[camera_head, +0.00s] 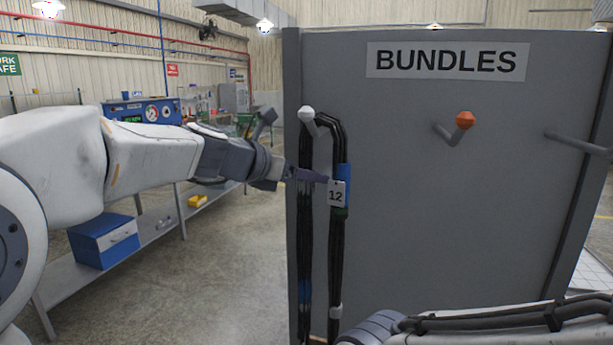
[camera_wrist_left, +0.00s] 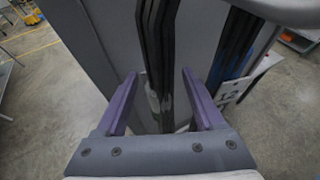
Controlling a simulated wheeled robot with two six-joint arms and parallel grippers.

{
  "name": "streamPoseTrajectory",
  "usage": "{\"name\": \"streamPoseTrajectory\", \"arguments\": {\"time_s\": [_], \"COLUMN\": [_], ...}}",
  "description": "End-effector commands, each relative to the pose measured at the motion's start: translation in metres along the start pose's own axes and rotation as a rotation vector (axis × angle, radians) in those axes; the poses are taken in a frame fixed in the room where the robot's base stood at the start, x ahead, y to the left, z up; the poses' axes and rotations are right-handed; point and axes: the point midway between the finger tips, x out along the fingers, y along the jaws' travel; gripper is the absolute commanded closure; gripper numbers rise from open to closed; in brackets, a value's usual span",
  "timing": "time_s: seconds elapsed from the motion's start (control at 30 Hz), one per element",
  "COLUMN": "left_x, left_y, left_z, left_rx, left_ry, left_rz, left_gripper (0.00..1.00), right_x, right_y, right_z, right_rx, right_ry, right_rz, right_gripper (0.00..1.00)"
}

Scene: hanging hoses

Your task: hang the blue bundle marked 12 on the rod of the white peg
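The bundle marked 12 (camera_head: 341,150) is a loop of black hoses with blue bands and a white tag (camera_head: 336,194). Its top lies over the rod behind the tip of the white peg (camera_head: 307,114), and two strands hang down the panel. My left gripper (camera_head: 312,175) is at the strands, level with the tag. In the left wrist view its purple fingers (camera_wrist_left: 159,76) are apart, with one black strand (camera_wrist_left: 155,45) showing in the gap, not pinched. The tagged strand (camera_wrist_left: 232,45) is outside the right finger. My right gripper is out of view.
The grey panel (camera_head: 400,220) carries a BUNDLES sign (camera_head: 447,61), an orange-tipped peg (camera_head: 464,120) and a bare grey rod (camera_head: 575,143), both empty. My right forearm crosses the lower right. A bench (camera_head: 140,235) with a blue box (camera_head: 103,242) stands at left.

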Motion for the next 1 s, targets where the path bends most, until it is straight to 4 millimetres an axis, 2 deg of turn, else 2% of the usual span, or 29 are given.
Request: {"name": "streamPoseTrajectory", "arguments": {"time_s": [0.37, 0.47, 0.8, 1.0], "left_x": [-0.003, -0.014, -0.080, -0.101], "left_y": [0.000, 0.001, 0.001, 0.000], "left_z": [-0.004, -0.003, -0.003, -0.003], "left_rx": [0.001, 0.001, 0.001, 0.005], "left_ry": [0.006, 0.003, 0.001, 0.005], "left_rz": [-0.001, 0.003, 0.005, 0.001], "left_gripper": [0.24, 0.24, 0.24, 0.24], "right_x": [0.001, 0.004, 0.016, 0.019], "right_y": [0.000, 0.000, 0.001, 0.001], "right_z": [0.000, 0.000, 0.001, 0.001], "right_rx": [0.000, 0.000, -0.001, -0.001], "right_ry": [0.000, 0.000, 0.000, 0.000], "right_rz": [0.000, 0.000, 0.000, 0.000], "right_gripper": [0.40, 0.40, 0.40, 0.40]}}
